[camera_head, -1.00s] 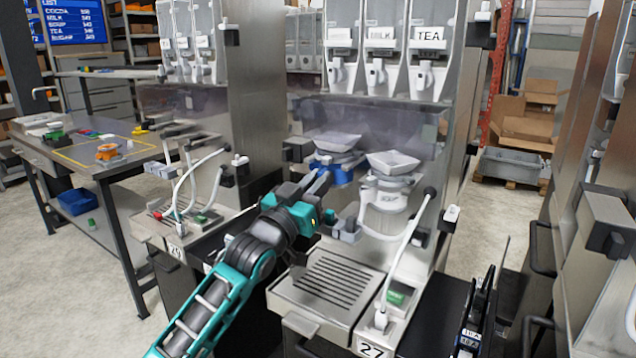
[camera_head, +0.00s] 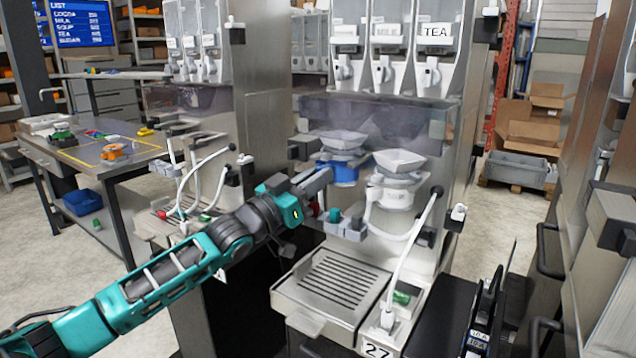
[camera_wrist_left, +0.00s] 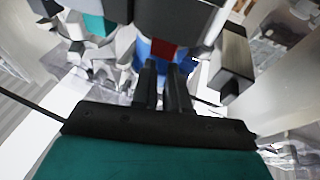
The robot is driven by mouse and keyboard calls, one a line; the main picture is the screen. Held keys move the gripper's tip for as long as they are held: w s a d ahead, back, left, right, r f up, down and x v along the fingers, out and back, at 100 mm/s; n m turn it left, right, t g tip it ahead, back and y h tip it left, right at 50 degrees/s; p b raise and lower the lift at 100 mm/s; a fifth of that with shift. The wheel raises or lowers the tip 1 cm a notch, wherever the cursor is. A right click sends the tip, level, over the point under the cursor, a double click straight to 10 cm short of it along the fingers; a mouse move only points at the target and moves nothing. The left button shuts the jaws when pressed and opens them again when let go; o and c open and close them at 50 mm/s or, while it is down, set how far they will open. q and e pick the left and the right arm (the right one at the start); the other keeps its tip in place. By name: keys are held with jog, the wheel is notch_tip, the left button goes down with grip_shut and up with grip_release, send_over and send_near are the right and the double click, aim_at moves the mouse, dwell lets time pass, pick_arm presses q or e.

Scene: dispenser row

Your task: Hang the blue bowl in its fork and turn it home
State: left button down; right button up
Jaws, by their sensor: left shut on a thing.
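The blue bowl (camera_head: 344,172) has a blue collar under a pale square funnel and stands upright at the back of the machine, left of a similar white-collared bowl (camera_head: 397,190). My left gripper (camera_head: 324,178) reaches it from the left and appears shut on its blue part. In the left wrist view, the close-set fingers (camera_wrist_left: 162,78) meet the blue collar (camera_wrist_left: 146,52), with a red piece just beyond them. The fork is hidden behind the gripper and collar, so I cannot tell how the bowl is seated. My right gripper is out of view.
A grey block with teal and red knobs (camera_head: 342,224) sits just below the gripper. The drip tray (camera_head: 332,288) below is empty. A white hose (camera_head: 412,250) curves up at the right. Dispensers (camera_head: 383,65) hang above.

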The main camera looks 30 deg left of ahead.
pick_arm(q)
jog(key=shift+w+a+r+m+g+h, duration=0.1)
jog(key=shift+a+m+g+h, duration=0.15)
jog(key=shift+h, duration=0.25)
jog(key=shift+m+h, duration=0.25)
jog(key=shift+h, duration=0.05)
jog(key=shift+w+a+g+h, duration=0.1)
jog(key=shift+a+g+h, duration=0.2)
jog(key=shift+g+h, duration=0.1)
jog(key=shift+w+r+m+h, duration=0.1)
jog(key=shift+m+h, duration=0.2)
jog(key=shift+m, duration=0.1)
jog(key=shift+a+g+h+p, duration=0.1)
jog(key=shift+g+h+p, duration=0.15)
jog(key=shift+h+p, duration=0.1)
